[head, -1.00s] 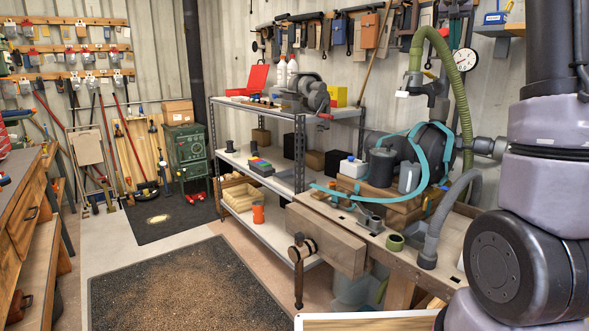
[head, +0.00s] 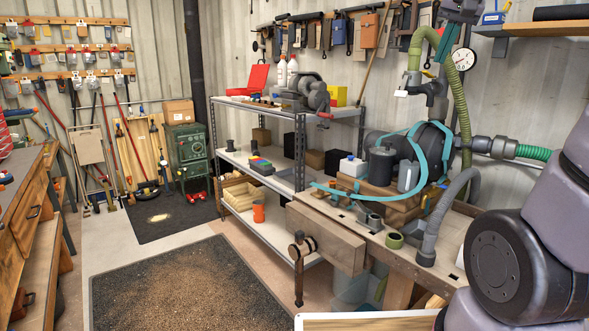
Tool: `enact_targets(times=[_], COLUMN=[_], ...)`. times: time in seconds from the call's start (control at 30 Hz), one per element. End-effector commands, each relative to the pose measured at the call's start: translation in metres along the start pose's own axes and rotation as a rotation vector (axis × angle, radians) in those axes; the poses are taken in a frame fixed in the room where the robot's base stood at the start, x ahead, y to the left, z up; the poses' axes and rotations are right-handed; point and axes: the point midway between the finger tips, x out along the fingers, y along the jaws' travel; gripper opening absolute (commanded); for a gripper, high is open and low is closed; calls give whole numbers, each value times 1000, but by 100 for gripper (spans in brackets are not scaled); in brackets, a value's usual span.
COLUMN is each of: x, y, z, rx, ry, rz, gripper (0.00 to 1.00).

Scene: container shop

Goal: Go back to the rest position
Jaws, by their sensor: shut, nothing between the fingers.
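My gripper is outside the head view. Only part of my own arm shows, at the right edge in front of the wooden workbench (head: 430,258). What the gripper's fingers are doing cannot be seen here. Nothing held shows in the visible part of the arm.
A wooden drawer bench (head: 22,215) stands at left. The dark floor mat (head: 180,290) between them is clear.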

Motion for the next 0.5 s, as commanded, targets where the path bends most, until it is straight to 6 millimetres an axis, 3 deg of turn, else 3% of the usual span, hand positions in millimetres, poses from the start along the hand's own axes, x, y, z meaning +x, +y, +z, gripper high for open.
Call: enact_targets(times=[0.03, 0.2, 0.33, 0.5], x=[-9, -16, -13, -9], y=[-1, 0, 4, 8], z=[35, 136, 190, 222], rx=[-9, -40, -55, -63], ry=[-11, -46, -62, -71], rz=[-36, -125, -162, -180], gripper=[0, 0, 0, 0])
